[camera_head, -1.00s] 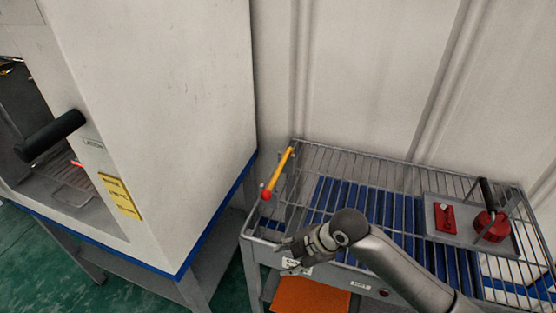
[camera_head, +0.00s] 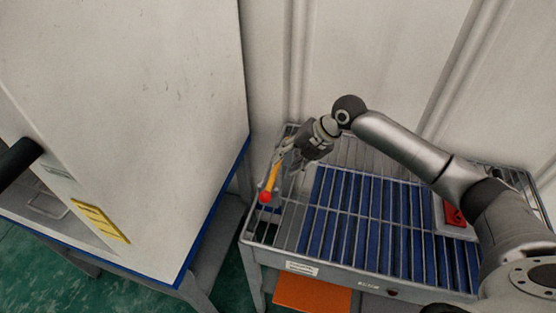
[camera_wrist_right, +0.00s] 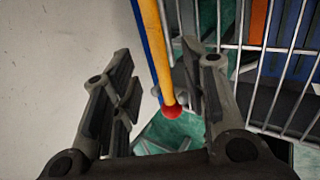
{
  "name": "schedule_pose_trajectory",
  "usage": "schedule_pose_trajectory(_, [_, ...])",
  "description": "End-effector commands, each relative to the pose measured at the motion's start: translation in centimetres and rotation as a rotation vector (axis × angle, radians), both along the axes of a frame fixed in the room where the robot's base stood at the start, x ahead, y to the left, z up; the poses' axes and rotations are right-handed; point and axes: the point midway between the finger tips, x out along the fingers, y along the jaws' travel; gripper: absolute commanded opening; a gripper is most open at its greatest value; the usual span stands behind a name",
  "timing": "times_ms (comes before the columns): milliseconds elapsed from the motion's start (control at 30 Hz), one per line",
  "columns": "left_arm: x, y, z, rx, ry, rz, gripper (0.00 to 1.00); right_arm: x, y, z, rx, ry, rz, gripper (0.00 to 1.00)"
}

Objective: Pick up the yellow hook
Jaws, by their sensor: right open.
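The yellow hook (camera_head: 271,180) is a thin yellow rod with a red ball end, at the left edge of the wire rack in the head view. Its upper part is hidden behind my right gripper (camera_head: 284,157). In the right wrist view the yellow rod (camera_wrist_right: 156,50) comes down from the top, and its red ball lies between the fingers of my open right gripper (camera_wrist_right: 160,100). I cannot tell whether either finger touches it. My left gripper is not in view.
The wire rack cart (camera_head: 300,252) has blue slats (camera_head: 350,215) below its grid. A red part (camera_head: 453,213) sits on a tray at the right, partly hidden by my arm. A large white machine (camera_head: 150,110) stands at the left, with a wall behind.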

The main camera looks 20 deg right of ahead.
Motion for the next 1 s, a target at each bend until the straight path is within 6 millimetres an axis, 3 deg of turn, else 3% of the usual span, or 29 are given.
schedule_pose_trajectory(167, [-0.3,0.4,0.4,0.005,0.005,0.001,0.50,0.4,0.6,-1.0,0.000,0.000,0.000,0.41])
schedule_pose_trajectory(500, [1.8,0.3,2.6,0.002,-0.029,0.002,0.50,2.4,1.5,-3.3,0.000,0.002,-0.002,0.41])
schedule_pose_trajectory(700, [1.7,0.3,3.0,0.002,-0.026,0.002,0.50,2.9,2.4,-5.0,0.000,0.001,-0.002,0.41])
schedule_pose_trajectory(1000, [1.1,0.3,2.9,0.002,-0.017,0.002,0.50,3.0,2.4,-5.3,-0.001,0.000,-0.002,0.40])
